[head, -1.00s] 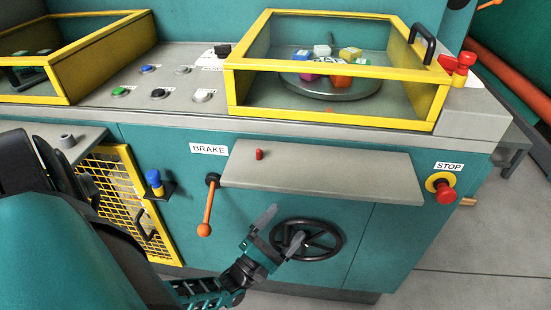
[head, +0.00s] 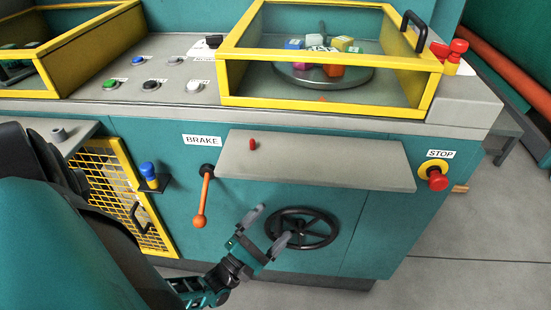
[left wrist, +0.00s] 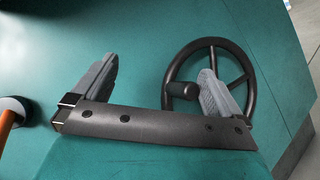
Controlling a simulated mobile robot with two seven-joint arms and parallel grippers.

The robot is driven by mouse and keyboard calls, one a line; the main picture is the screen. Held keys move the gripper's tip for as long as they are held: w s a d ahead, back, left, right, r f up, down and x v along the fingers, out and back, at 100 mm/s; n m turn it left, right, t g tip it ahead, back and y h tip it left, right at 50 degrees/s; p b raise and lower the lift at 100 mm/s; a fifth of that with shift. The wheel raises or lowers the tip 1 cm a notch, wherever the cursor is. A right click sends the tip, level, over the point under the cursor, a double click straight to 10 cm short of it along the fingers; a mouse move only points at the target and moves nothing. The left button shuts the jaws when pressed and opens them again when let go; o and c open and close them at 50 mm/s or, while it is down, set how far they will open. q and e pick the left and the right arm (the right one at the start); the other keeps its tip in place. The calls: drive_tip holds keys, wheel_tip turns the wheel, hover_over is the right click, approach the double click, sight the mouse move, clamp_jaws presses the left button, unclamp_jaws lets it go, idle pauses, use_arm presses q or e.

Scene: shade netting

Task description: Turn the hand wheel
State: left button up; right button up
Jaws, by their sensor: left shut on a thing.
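The hand wheel (head: 331,237) is a black spoked wheel on the teal front panel, below a grey shelf. In the left wrist view, its rim (left wrist: 251,99) and dark handle (left wrist: 182,90) show. My left gripper (head: 268,228) is at the wheel's left side and shut on the handle. In the left wrist view its two grey fingers (left wrist: 155,88) stand wide apart, with the handle between them, close to the right finger. Contact at the left finger cannot be made out. The right finger covers part of the rim and spokes. My right gripper is not in view.
An orange brake lever (head: 204,198) hangs left of the wheel. The grey shelf (head: 320,160) juts out above it. A red stop button (head: 437,180) is at right. A yellow mesh door (head: 110,185) and blue knob (head: 149,170) are at left.

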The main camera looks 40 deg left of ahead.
use_arm(q)
drive_tip(key=shift+s+a+r, duration=0.1)
drive_tip(key=shift+s+a, duration=0.2)
drive_tip(key=shift+s, duration=0.45)
drive_tip(key=shift+s+a+r, duration=0.1)
drive_tip(key=shift+s+a, duration=0.15)
drive_tip(key=shift+s, duration=0.85)
drive_tip(key=c, duration=0.5)
drive_tip(key=shift+a+b+v, duration=0.2)
drive_tip(key=shift+b+v, duration=0.25)
drive_tip(key=shift+v, duration=1.55)
drive_tip(key=shift+a+b+v, duration=0.15)
drive_tip(key=shift+b+v, duration=0.3)
drive_tip(key=shift+v, duration=1.55)
drive_tip(key=shift+r, duration=0.1)
drive_tip(key=shift+c, duration=0.5)
